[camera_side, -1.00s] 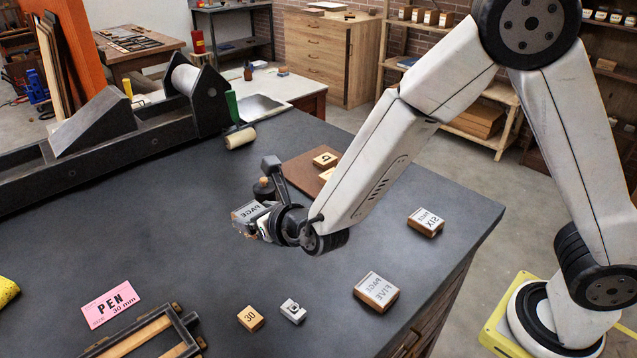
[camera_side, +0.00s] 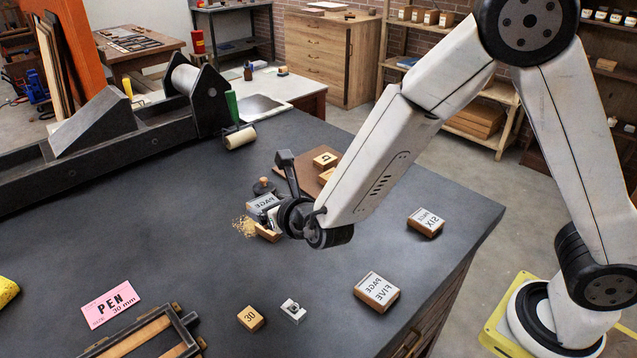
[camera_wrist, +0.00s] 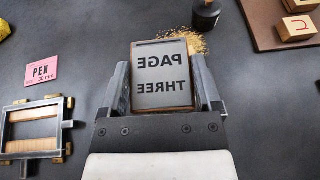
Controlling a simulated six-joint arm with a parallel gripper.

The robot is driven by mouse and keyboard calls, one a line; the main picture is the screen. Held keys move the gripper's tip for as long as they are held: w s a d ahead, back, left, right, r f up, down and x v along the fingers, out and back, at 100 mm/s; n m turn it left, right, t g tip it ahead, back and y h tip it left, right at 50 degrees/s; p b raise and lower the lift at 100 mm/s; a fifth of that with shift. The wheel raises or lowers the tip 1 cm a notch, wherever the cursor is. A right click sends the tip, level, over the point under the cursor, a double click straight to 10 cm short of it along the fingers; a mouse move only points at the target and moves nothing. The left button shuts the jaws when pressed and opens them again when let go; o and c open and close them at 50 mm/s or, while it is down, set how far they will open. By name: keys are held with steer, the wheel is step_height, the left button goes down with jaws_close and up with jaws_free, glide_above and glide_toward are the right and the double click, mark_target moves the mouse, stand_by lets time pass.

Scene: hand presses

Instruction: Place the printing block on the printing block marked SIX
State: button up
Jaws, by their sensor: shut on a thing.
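My gripper (camera_side: 268,219) is shut on a printing block (camera_side: 260,204) with a grey face and wooden body. In the wrist view the block (camera_wrist: 163,75) sits between the two fingers, its mirrored lettering reading PAGE THREE. It appears to be held above the bench; the exact gap is unclear. The printing block marked SIX (camera_side: 426,219) lies face up near the bench's right edge, right of my gripper and apart from it. It does not show in the wrist view.
A block marked PAGE FIVE (camera_side: 376,291) lies in front of SIX. A wooden 30 block (camera_side: 250,318) and small metal piece (camera_side: 293,310) lie nearer. A brown board (camera_side: 304,167) with letter blocks, a dark-based knob (camera_side: 263,186) and shavings (camera_side: 243,227) are near my gripper.

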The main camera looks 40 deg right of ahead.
steer(key=d+m+g+h, duration=0.2)
steer(key=d+m+h, duration=0.3)
steer(key=d, duration=0.6)
steer(key=m+g+h, duration=0.7)
steer(key=m+g, duration=0.5)
glide_above(425, 221)
step_height(425, 221, down, 2)
steer(key=shift+f, duration=0.1)
steer(key=shift+f, duration=0.15)
steer(key=shift+f, duration=2.1)
steer(key=shift+f, duration=0.1)
steer(key=shift+f, duration=1.65)
steer(key=shift+f, duration=0.15)
